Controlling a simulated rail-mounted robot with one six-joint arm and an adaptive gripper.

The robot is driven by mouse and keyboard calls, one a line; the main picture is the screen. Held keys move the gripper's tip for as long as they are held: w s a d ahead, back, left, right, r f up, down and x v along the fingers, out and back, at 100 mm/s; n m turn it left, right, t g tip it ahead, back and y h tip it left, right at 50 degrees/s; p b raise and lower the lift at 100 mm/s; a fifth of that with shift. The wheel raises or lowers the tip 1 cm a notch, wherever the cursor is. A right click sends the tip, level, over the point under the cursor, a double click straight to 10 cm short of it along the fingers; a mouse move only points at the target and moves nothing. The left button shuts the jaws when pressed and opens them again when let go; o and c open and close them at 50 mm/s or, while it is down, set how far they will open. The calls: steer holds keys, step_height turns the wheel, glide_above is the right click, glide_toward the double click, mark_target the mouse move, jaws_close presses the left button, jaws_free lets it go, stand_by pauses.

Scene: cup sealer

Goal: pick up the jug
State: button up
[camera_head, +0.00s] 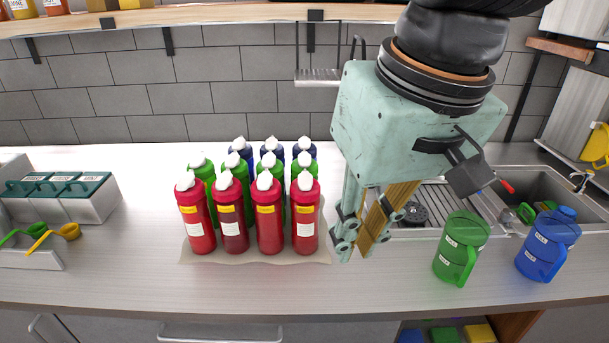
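A green translucent jug (462,248) with a handle and pale labels stands upright on the counter, right of my gripper. A similar blue jug (549,243) with a lid stands upright farther right. A yellow jug (597,145) is partly cut off at the right edge, higher up. Which jug is meant cannot be told. My gripper (353,252) points down above the counter, between the bottles and the green jug, apart from the jug. Its two fingers look spread, with a tan pad showing on one and nothing held between them.
Red, green and blue bottles (268,215) stand in rows on a mat (205,253), close left of my gripper. A sink (532,188) and drain rack lie behind the jugs. Lidded containers (60,192) and scoops (67,231) are at left. The front counter strip is clear.

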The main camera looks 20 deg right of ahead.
steer(key=shift+w+d+m+g+y+p, duration=0.65)
steer(key=shift+w+d+m+g+y, duration=0.95)
steer(key=shift+w, duration=2.2)
steer(key=s+d+f+m+t+y+p, duration=0.1)
steer(key=d+f+m+y+p, duration=0.15)
steer(key=d+m, duration=0.4)
steer(key=s+d+f+m+t+y+p, duration=0.1)
steer(key=d+f+m+y, duration=0.25)
steer(key=d, duration=0.65)
steer(key=s+d+f+m+t+y+p, duration=0.15)
steer(key=d+m+y, duration=0.3)
steer(key=d, duration=0.45)
steer(key=s+d+f+m+t+p, duration=0.3)
steer(key=s+d+f+m+t, duration=0.2)
steer(key=s+d+m+t, duration=0.65)
steer(key=s+d+f+n+h+b, duration=0.1)
steer(key=s+f+n+h+b, duration=0.1)
steer(key=f+b, duration=0.7)
step_height(320, 180, down, 4)
steer(key=shift+s+d+f+g, duration=0.2)
steer(key=shift+s+g, duration=0.2)
steer(key=shift+s, duration=0.2)
steer(key=shift+h, duration=0.25)
steer(key=shift+b+x, duration=0.5)
steer(key=shift+x, duration=3.8)
steer(key=shift+r, duration=0.1)
